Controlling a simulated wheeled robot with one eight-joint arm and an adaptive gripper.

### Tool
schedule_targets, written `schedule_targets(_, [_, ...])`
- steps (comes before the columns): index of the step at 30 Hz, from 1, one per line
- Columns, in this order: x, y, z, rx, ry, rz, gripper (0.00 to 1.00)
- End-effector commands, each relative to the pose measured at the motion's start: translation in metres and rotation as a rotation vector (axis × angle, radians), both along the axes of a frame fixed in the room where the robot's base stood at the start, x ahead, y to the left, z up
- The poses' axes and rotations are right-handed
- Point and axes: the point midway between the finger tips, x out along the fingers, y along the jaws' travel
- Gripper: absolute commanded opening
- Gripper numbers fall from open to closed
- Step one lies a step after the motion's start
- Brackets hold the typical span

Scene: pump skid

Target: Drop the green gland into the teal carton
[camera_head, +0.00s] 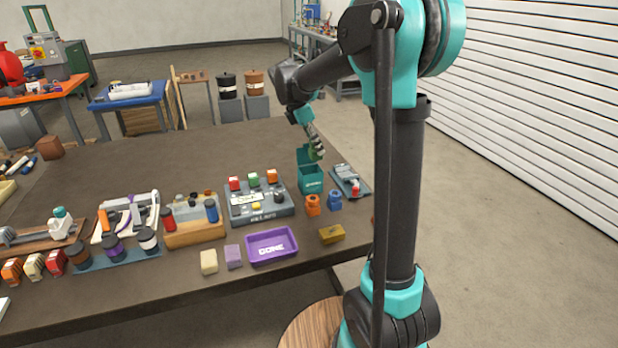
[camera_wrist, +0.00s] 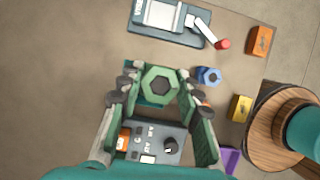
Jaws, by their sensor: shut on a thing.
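My gripper (camera_head: 315,149) is shut on the green gland (camera_head: 317,154) and holds it up near the teal carton's raised lid. In the wrist view, the green gland (camera_wrist: 159,85) sits between the fingertips of my gripper (camera_wrist: 158,88), its dark hexagonal opening facing the camera. The teal carton (camera_head: 311,184) stands upright on the table, with its lid raised at the back. In the head view the gland is above the carton. In the wrist view the gland and fingers hide most of the carton, so the exact alignment cannot be told.
An orange gland (camera_head: 313,205) and a blue gland (camera_head: 335,200) stand in front of the carton. A grey device with a red-tipped part (camera_head: 351,183) lies to its right. A control panel (camera_head: 258,207) with coloured buttons is to its left. A purple tray (camera_head: 271,258) is nearer the front edge.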

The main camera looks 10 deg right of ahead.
Motion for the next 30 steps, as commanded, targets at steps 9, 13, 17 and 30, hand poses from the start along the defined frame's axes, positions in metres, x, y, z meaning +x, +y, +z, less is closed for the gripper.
schedule_targets(9, [0.0, 0.0, 0.0, 0.0, 0.0, 0.0, 0.5])
schedule_targets(13, [0.0, 0.0, 0.0, 0.0, 0.0, 0.0, 0.58])
schedule_targets(17, [0.0, 0.0, 0.0, 0.0, 0.0, 0.0, 0.58])
schedule_targets(30, [-0.003, 0.018, 0.043, 0.0, 0.0, 0.002, 0.58])
